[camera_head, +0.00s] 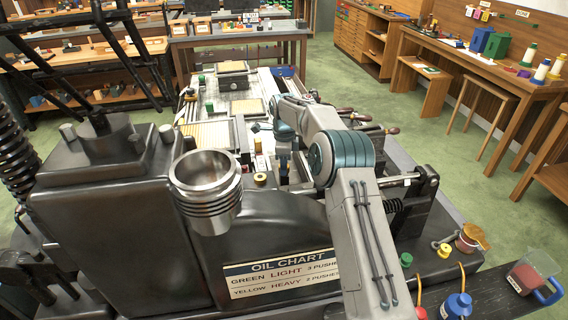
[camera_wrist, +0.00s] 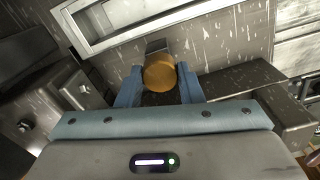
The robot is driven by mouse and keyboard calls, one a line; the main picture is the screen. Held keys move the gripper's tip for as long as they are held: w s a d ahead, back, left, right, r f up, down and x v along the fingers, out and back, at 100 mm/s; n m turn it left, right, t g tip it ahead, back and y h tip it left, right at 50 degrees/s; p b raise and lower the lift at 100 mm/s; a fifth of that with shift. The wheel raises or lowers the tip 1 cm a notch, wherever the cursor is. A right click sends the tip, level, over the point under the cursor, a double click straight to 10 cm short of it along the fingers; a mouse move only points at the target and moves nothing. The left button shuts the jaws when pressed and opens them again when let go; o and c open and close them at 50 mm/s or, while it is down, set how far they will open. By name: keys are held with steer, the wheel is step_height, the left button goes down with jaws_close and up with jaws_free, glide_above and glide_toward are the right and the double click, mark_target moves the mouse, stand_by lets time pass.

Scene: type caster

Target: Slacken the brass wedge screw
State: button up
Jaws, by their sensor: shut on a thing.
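The brass wedge screw (camera_wrist: 159,73) shows in the wrist view as a round, golden-brown head in front of a grey metal block. My gripper (camera_wrist: 160,84) has its two blue fingers on either side of the head, shut on it. The screw's shank and the contact faces of the fingers are hidden. In the head view my arm bends over the machine, and its own links largely hide my gripper and the screw.
In the wrist view a pale metal frame (camera_wrist: 130,22) lies just beyond the screw, and dark blocks stand on both sides. In the head view a metal cup (camera_head: 207,190) and a yellow-topped round piece (camera_head: 260,179) stand left of my arm. Oil cans (camera_head: 457,306) are at the front right.

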steer(key=n, duration=0.5)
steer(key=shift+p, duration=0.3)
steer(key=n, duration=0.4)
steer(key=shift+n, duration=0.4)
steer(key=n, duration=0.5)
steer(key=shift+p, duration=0.3)
steer(key=shift+n, duration=2.7)
steer(key=o, duration=1)
steer(key=shift+c, duration=0.2)
